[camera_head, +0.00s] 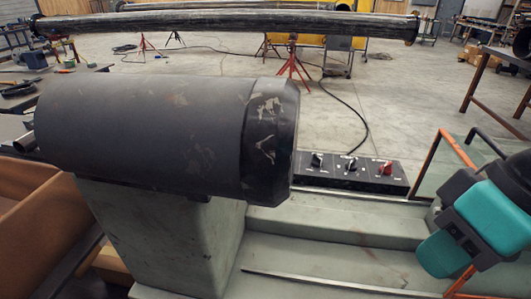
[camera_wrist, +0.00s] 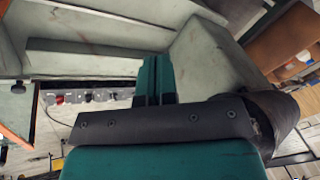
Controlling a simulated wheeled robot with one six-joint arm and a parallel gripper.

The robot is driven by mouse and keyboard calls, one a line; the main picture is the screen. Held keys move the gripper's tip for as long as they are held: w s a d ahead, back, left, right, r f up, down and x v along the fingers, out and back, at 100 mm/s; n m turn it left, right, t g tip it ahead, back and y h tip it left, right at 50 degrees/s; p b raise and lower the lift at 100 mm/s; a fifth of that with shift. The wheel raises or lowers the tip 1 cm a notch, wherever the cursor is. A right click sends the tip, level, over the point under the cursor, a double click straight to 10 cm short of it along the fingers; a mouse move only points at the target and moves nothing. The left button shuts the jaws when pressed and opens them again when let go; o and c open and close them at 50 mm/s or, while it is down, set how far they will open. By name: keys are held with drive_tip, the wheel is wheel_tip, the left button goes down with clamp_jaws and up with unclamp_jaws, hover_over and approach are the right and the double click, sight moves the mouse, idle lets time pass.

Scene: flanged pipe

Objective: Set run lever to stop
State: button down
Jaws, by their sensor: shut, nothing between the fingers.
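A black control panel (camera_head: 350,170) sits on the bench of the grey-green machine, right of its big dark cylinder. It carries three small levers: a left one (camera_head: 317,160), a middle one (camera_head: 350,163) and a red one (camera_head: 386,168) at the right. Their labels are too small to read, so I cannot tell which is the run lever. The panel also shows in the wrist view (camera_wrist: 100,97), turned around, with the red lever (camera_wrist: 60,99) at the left. My gripper (camera_wrist: 155,78) has its teal fingers shut and empty, apart from the levers.
The dark cylinder (camera_head: 160,135) on its pedestal stands left of the panel. A long pipe (camera_head: 230,23) spans the back. An orange-framed clear guard (camera_head: 432,165) stands right of the panel, near my teal and black arm. The air above the panel looks clear.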

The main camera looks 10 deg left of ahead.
drive_tip(key=w+a+f+n+t+h+b, duration=0.25)
drive_tip(key=w+f+n, duration=0.25)
drive_tip(key=w, duration=0.5)
drive_tip(key=w+a+f+n+t+h+b, duration=0.15)
drive_tip(key=w+f+n+t, duration=0.3)
drive_tip(key=w, duration=0.45)
drive_tip(key=w+a+f+n+t+h+b, duration=0.15)
drive_tip(key=w+f+n, duration=0.35)
drive_tip(key=w, duration=0.5)
drive_tip(key=w+a+f+n+t+y+b, duration=0.1)
drive_tip(key=w+a+f+n+t, duration=0.1)
drive_tip(key=a+n, duration=0.4)
drive_tip(key=w+a+f+n+t+y+b, duration=0.1)
drive_tip(key=a+f+n+t, duration=0.4)
drive_tip(key=n, duration=0.6)
drive_tip(key=shift+w+a+t+y, duration=0.55)
drive_tip(key=shift+a, duration=0.3)
